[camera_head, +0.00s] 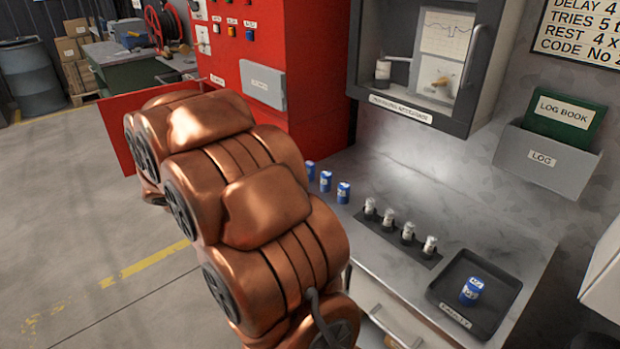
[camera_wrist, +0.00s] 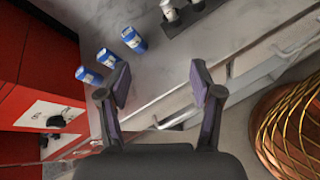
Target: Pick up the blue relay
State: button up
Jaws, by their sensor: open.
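Several small blue cylinders with white labels, which look like the relays, are in view. In the head view a row of them stands at the left of the grey bench top, with one blue relay (camera_head: 343,192) at the row's right end and another blue relay (camera_head: 325,181) beside it. One more blue relay (camera_head: 470,290) stands in the black tray (camera_head: 503,313). In the wrist view three blue relays (camera_wrist: 134,40) lie beyond the fingertips. My gripper (camera_wrist: 160,90) is open and empty, short of the row and over the bench's front edge. In the head view my arm hides the gripper.
Several white-and-silver cylinders (camera_head: 388,221) stand in a dark rack right of the blue row. A red cabinet (camera_head: 262,55) with an open door bounds the left. A grey wall case (camera_head: 420,108) hangs above the bench. Drawer handles (camera_head: 395,328) stick out from the bench front.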

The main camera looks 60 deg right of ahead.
aim_at(310, 163)
jog(key=w+d+f+n+h, duration=0.1)
jog(key=w+d, duration=0.1)
jog(key=w+d+f+n+h+b, duration=0.1)
jog(key=w+d, duration=0.1)
jog(key=d, duration=0.1)
jog(key=w+d+f+n+h+b, duration=0.1)
jog(key=d, duration=0.2)
jog(key=shift+w+n+t, duration=0.3)
jog(key=shift+w, duration=0.1)
jog(key=w+d+f+n+t+h, duration=0.1)
jog(key=w+d+n, duration=0.1)
jog(key=w+d+f+n+t+h+b, duration=0.1)
jog(key=w+d+f, duration=0.1)
jog(key=w+d, duration=0.1)
jog(key=w+d+f+n+h+b, duration=0.1)
jog(key=w+d+f+n, duration=0.1)
jog(key=w, duration=0.1)
jog(key=shift+w+d+n+t, duration=0.1)
jog(key=shift+d+n+t, duration=0.2)
jog(key=shift+d+t, duration=0.1)
jog(key=shift+s+d+r+p, duration=0.1)
jog(key=shift+s+d+p, duration=0.1)
jog(key=shift+d, duration=1.05)
jog(key=shift+s+d+p, duration=0.15)
jog(key=shift+s+d, duration=0.05)
jog(key=shift+d, duration=1.05)
jog(key=shift+s+d+r+p, duration=0.1)
jog(key=shift+s+d+p, duration=0.1)
jog(key=shift+d, duration=1.05)
jog(key=shift+c, duration=0.2)
